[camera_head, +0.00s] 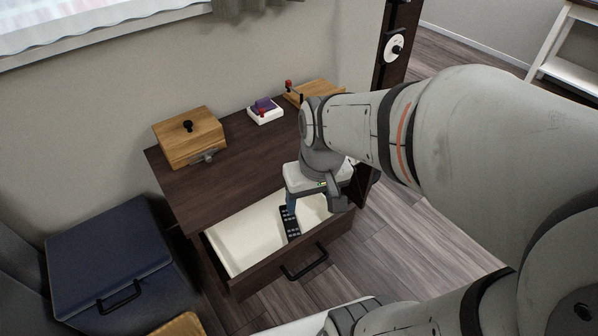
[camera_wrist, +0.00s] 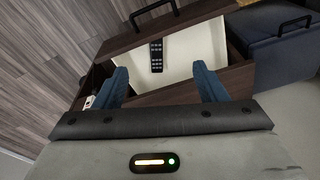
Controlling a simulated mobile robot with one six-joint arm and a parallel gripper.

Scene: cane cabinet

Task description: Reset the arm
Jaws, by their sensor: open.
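My gripper (camera_head: 292,203) hangs over the open drawer of the dark wooden cabinet, at the end of my bent arm. In the wrist view my gripper (camera_wrist: 163,82) shows two blue fingers spread apart with nothing between them. A black remote (camera_head: 290,222) lies on the white floor of the drawer (camera_head: 240,240). The remote also shows in the wrist view (camera_wrist: 156,56), beyond the fingertips and apart from them. My wrist hides part of the drawer's right side in the head view.
On the cabinet top (camera_head: 235,160) stand a wooden box with a black knob (camera_head: 188,138), a white and purple item (camera_head: 265,110) and another wooden piece (camera_head: 318,92). A dark blue box with a handle (camera_head: 112,262) stands left. Wooden floor lies open at right.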

